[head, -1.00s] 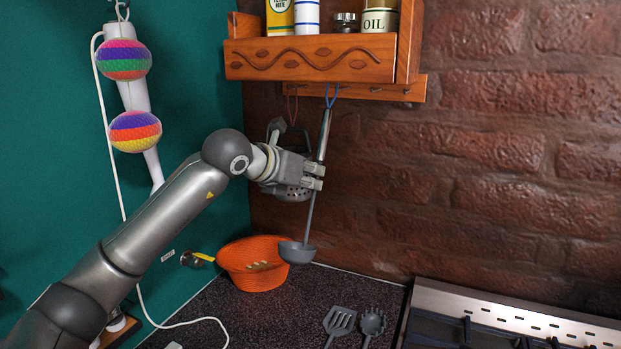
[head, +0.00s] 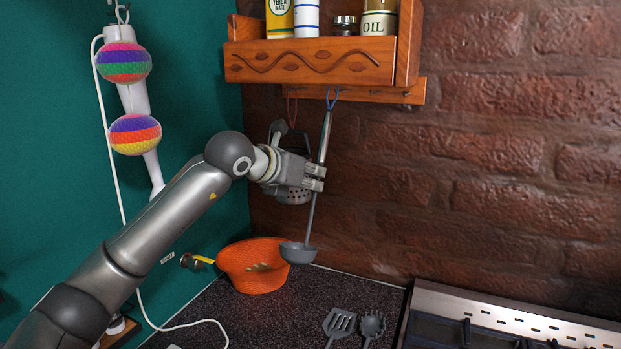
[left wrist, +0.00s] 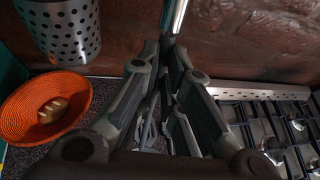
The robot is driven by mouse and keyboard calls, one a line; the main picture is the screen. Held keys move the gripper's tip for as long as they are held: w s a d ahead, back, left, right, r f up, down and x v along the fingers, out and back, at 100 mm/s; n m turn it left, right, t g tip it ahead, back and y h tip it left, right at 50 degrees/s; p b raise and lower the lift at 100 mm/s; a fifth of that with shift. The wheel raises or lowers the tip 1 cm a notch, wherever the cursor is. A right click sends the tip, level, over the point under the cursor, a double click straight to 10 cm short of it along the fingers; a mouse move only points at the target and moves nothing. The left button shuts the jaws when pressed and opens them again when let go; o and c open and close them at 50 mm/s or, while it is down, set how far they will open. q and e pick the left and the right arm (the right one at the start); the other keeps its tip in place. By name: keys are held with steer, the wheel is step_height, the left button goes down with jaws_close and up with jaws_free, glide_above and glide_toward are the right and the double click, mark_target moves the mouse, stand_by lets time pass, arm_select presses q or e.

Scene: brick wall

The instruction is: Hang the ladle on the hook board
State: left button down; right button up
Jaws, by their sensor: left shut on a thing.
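The grey ladle (head: 326,132) hangs nearly upright in my left gripper (head: 316,178), with its scoop at the bottom. My left gripper is shut on the handle, and the handle also shows in the left wrist view (left wrist: 175,14). In that view my gripper's fingers (left wrist: 166,58) close around it. The ladle's blue loop is at the top, right at the hook board (head: 390,92), a wooden rail under the shelf. I cannot tell whether the loop is over a hook. My right gripper is not in view.
A utensil on a red loop hangs left of the ladle, partly hidden by my gripper. Jars stand on the shelf (head: 310,62).

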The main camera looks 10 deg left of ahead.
arm_select(q)
steer(key=shift+w+d+p, duration=0.25)
steer(key=shift+w+p, duration=0.15)
steer(key=shift+w, duration=0.6)
steer(key=shift+w+f+b, duration=0.1)
steer(key=shift+f+b, duration=0.65)
stand_by(1.0)
stand_by(0.4)
